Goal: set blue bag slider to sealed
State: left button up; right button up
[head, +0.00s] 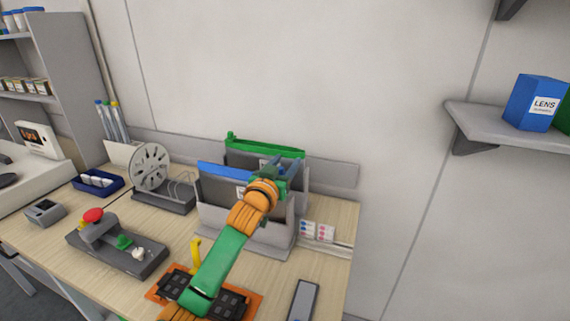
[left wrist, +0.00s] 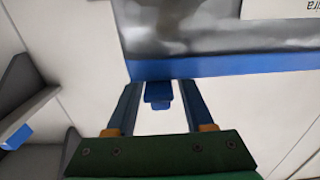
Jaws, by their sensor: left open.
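The blue bag (head: 215,185) stands upright in a grey holder, with a blue seal strip (head: 224,171) along its top. In the left wrist view the blue strip (left wrist: 240,65) runs across the picture, and the blue slider (left wrist: 158,92) juts from it near its end. My left gripper (head: 287,163) is open at the right end of the strip. In the left wrist view its fingers (left wrist: 158,100) stand on either side of the slider, with gaps showing. In the head view the slider is hidden by the gripper. My right gripper is not in view.
A bag with a green strip (head: 265,147) stands just behind the blue one. A reel (head: 151,165) and a control box with a red button (head: 92,215) stand left. A wall shelf (head: 500,125) with a blue lens box (head: 537,102) is at right.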

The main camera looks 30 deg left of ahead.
pick_arm(q)
jog(key=b+v, duration=0.1)
jog(key=v, duration=0.6)
jog(key=shift+b, duration=0.35)
